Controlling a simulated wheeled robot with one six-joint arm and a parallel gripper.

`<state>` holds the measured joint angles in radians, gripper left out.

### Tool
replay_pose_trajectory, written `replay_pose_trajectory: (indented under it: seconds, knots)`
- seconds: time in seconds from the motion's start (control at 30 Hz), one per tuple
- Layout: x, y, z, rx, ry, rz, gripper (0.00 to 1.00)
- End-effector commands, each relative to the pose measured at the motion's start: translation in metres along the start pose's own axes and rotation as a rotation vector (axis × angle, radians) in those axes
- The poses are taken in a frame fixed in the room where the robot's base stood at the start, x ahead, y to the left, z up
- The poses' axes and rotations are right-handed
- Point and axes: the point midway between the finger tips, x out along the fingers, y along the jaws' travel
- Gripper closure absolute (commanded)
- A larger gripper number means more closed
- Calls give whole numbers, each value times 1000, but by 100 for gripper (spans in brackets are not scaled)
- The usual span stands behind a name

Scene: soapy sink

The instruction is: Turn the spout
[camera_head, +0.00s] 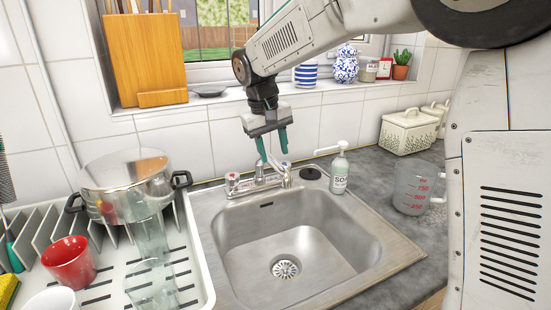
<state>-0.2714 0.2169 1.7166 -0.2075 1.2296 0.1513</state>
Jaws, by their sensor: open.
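The chrome faucet (259,186) stands at the back edge of the steel sink, with a knob at each end of its base. Its thin spout (274,165) rises from the base and bends toward the right end of the faucet. My gripper (273,155) is above the faucet, pointing down, with its green fingers apart. The fingertips are close to the upper part of the spout; I cannot tell whether they touch it or sit around it.
The sink basin (245,216) is empty. A soap bottle (339,174) stands right of the faucet, with a measuring jug (414,190) farther right. A steel pot (125,172), red cup (70,262) and glasses stand on the left drying rack (203,268).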

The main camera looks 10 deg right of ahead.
Motion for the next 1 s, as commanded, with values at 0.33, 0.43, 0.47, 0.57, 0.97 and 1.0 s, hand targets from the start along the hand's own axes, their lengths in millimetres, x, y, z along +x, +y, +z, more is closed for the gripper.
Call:
replay_pose_trajectory:
  seconds: [0.33, 0.43, 0.47, 0.57, 0.97, 1.0]
  knots:
    - [-42, 0, 0, 0, 1, 0, 57]
    - [-43, 0, 0, 0, 0, 0, 57]
    - [-43, 0, 0, 0, 0, 0, 57]
    - [-43, 0, 0, 0, 0, 0, 57]
    - [-12, -1, 72, -43, -72, -54, 57]
    - [-10, 2, 90, -40, -76, -64, 57]
